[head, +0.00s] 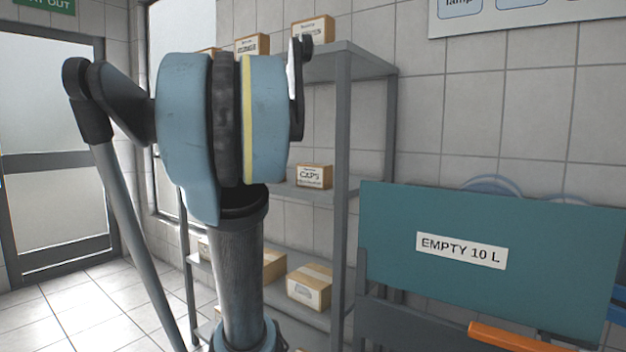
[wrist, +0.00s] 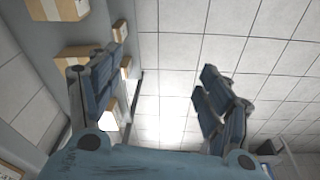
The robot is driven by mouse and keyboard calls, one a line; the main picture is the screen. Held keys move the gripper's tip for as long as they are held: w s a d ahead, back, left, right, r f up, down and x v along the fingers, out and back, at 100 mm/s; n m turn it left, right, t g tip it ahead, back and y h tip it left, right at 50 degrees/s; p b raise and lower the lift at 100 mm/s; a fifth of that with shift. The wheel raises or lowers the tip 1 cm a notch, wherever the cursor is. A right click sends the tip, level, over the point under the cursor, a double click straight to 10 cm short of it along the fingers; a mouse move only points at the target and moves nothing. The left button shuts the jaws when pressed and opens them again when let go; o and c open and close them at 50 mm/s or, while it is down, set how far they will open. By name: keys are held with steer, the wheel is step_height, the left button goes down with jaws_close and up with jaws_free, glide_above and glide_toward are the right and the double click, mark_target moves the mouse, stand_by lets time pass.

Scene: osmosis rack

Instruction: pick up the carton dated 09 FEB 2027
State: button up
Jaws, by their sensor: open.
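Several brown cartons stand on a grey shelf rack (head: 345,150). On the top shelf are a right carton (head: 315,29) and a carton beside it (head: 252,44), partly behind my arm. A carton labelled CAPS (head: 314,177) sits on the middle shelf, and a larger carton (head: 309,287) lower down. No date is legible on any of them. In the wrist view my gripper (wrist: 154,78) is open, with nothing between its fingers. Cartons show there at the left, including a large carton (wrist: 58,8) and a carton behind the left finger (wrist: 72,53).
A teal panel reading EMPTY 10 L (head: 390,225) stands right of the rack, with an orange bar (head: 508,337) below it. A glazed door (head: 50,160) is at the left. Tiled floor (head: 105,290) lies clear before it. My arm hides part of the rack.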

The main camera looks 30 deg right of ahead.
steer(key=w+d+r+n, duration=0.1)
steer(key=w+d+r, duration=0.6)
steer(key=d, duration=0.4)
steer(key=w+d+r, duration=0.5)
steer(key=d+r, duration=0.4)
steer(key=d, duration=0.2)
steer(key=r+n, duration=0.1)
glide_above(314, 174)
steer(key=w+d, duration=0.2)
steer(key=w, duration=0.1)
steer(key=shift+w+a+g, duration=0.15)
steer(key=shift+w+g, duration=0.05)
steer(key=shift+g, duration=0.1)
steer(key=shift+s+d+n+y, duration=0.2)
steer(key=shift+s+n+y, duration=0.1)
steer(key=shift+s+f, duration=0.1)
steer(key=shift+f, duration=0.1)
steer(key=shift+w+a+f, duration=0.1)
steer(key=shift+w+f, duration=0.05)
steer(key=shift+f, duration=1.6)
steer(key=shift+w+f, duration=0.1)
steer(key=shift+f, duration=1.65)
steer(key=c, duration=1.3)
